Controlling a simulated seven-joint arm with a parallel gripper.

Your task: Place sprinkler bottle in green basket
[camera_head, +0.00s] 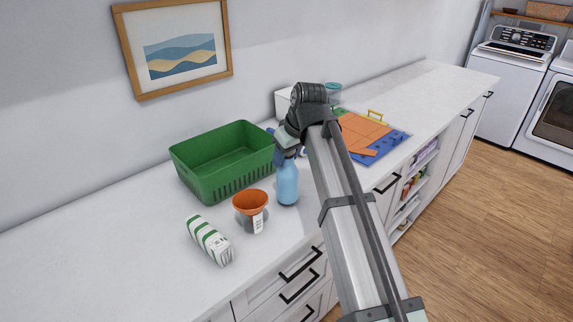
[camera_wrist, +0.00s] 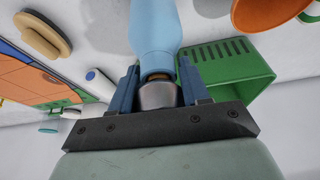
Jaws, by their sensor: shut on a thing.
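The sprinkler bottle (camera_head: 287,182) is light blue and stands upright on or just above the white counter; I cannot tell whether its base touches. It is to the right of the green basket (camera_head: 203,185) and apart from it. My gripper (camera_wrist: 158,88) is shut on the upper part of the bottle, which also shows in the wrist view (camera_wrist: 153,30). In the head view my arm hides most of the gripper and the bottle's top. The green basket (camera_wrist: 235,75) also shows beside my fingers in the wrist view. The visible inside of the basket looks empty.
An orange and blue board (camera_head: 388,150) lies to the right. The counter's front edge is close to the bottle.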

